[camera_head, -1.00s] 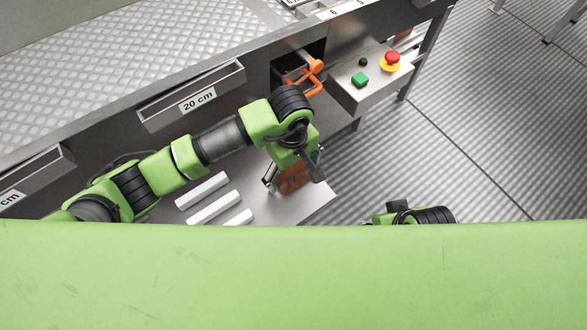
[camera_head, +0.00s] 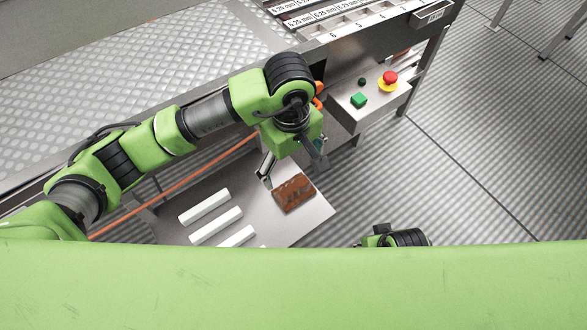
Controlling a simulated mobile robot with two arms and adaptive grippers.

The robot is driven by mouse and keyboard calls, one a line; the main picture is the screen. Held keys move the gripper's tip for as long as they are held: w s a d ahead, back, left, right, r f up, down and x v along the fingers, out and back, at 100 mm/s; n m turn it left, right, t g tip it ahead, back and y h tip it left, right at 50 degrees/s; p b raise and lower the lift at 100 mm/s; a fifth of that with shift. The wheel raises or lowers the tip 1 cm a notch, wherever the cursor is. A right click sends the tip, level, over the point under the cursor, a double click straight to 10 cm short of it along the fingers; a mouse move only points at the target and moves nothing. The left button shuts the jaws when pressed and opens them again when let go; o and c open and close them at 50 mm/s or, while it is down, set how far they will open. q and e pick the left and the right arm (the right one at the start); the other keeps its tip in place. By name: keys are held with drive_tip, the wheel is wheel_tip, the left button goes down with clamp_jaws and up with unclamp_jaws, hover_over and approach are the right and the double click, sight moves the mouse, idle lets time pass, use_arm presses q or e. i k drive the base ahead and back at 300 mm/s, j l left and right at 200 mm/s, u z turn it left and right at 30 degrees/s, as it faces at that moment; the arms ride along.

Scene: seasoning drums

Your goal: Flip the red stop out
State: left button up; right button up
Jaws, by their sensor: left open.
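A red mushroom button (camera_head: 390,77) on a yellow base sits on the grey control box at the right; no separate red stop can be made out. An orange lever (camera_head: 318,96) is mostly hidden behind my left arm. A thin orange bar (camera_head: 190,176) runs along the machine's lower side, partly covered by the same arm. My left gripper (camera_head: 291,168) is open and empty, pointing down, in front of the machine and above the lower tray, apart from the buttons. Of my right arm, only a small part shows at the bottom; its gripper is out of view.
The lower tray (camera_head: 318,215) carries several white bars (camera_head: 216,224) and a brown slab (camera_head: 294,193) near my left gripper. A green button (camera_head: 358,100) is on the control box (camera_head: 372,120). The open floor (camera_head: 480,170) lies to the right.

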sight(390, 78)
drive_tip(key=k+l, duration=0.8)
drive_tip(key=l, duration=0.1)
